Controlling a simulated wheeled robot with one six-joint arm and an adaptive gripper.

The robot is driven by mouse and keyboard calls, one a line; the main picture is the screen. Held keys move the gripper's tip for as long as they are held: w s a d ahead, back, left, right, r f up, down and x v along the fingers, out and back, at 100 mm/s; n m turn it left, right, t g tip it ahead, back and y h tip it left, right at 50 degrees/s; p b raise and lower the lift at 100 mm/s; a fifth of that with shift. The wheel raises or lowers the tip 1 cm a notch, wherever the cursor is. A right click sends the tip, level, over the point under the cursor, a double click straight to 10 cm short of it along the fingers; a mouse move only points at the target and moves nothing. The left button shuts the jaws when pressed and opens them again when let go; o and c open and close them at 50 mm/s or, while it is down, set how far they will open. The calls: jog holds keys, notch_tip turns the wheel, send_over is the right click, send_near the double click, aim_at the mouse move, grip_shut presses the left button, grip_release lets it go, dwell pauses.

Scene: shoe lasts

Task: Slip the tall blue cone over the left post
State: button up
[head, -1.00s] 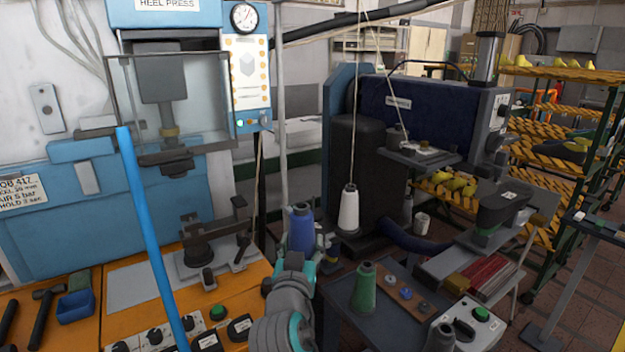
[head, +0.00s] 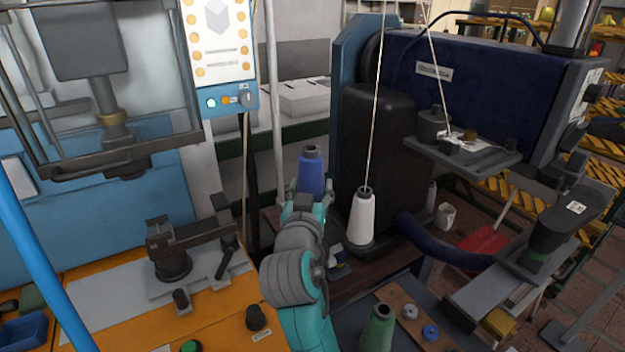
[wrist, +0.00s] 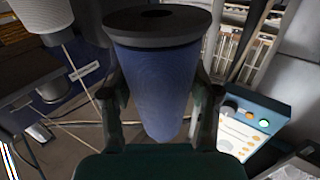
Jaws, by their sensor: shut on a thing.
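The tall blue cone (head: 312,172) is upright in the head view, left of the white cone and a little higher in the picture. My gripper (head: 309,196) is shut on it; in the wrist view the fingers (wrist: 160,104) clasp both sides of the blue cone (wrist: 155,75), its dark wide rim facing the camera. The white cone (head: 361,217) stands beside the black machine body, with a thread running up from it; it shows partly in the wrist view (wrist: 42,18). I cannot make out the left post; my arm and the cone cover the area below.
A green cone (head: 378,330) stands at the front on the dark table, near a board of small discs (head: 411,312). The black machine body (head: 378,150) is close behind the white cone. The heel press control panel (head: 218,45) and orange bench (head: 215,318) lie to the left.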

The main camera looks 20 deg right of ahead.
jog(key=shift+f, duration=2.1)
jog(key=shift+s+f, duration=0.15)
jog(key=shift+f, duration=0.8)
jog(key=shift+f, duration=0.35)
jog(key=shift+f, duration=2.35)
jog(key=o, duration=1.4)
